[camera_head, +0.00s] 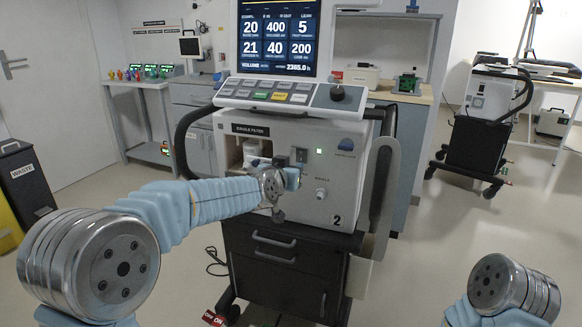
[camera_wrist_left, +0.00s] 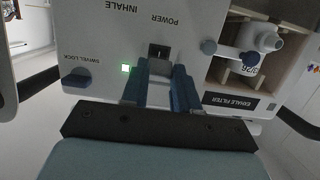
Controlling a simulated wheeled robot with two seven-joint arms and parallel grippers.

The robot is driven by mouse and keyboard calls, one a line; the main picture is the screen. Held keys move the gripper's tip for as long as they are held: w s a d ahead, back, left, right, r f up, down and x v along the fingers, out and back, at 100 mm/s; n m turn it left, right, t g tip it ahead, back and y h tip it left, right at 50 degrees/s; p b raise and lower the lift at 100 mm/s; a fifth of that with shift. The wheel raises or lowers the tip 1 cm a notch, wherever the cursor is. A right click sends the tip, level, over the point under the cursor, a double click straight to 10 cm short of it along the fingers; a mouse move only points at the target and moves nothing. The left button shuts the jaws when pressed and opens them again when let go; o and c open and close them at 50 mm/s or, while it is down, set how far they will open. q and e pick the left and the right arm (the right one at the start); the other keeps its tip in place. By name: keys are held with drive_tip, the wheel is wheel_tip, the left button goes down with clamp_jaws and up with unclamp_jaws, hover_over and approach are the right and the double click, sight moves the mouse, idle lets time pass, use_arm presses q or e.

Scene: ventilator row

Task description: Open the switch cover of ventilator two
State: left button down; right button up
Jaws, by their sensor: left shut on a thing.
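Ventilator two (camera_head: 322,160) stands ahead, a white unit marked "2" on a dark cart. Its small power switch cover (camera_head: 300,155) is on the front panel, left of a green light. My left gripper (camera_head: 292,176) is at the panel, its blue fingers up against the switch. In the left wrist view, upside down, the dark switch cover (camera_wrist_left: 160,51) sits beside the POWER label, between the tips of my left gripper (camera_wrist_left: 162,70). The fingers are shut on the cover. How far the cover is tilted cannot be told. My right gripper is out of view.
An exhale filter bay (camera_head: 252,150) is left of the switch, with a white filter inside. A swivel lock knob (camera_wrist_left: 76,78) and an inhale port (camera_head: 321,193) are on the same panel. A screen and keypad (camera_head: 277,94) stand above. Another ventilator (camera_head: 490,95) stands back right.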

use_arm(q)
drive_tip(key=c, duration=0.8)
unclamp_jaws()
drive_tip(key=shift+c, duration=0.2)
drive_tip(key=v, duration=1.3)
drive_tip(key=shift+s, duration=0.4)
drive_tip(key=shift+a, duration=0.15)
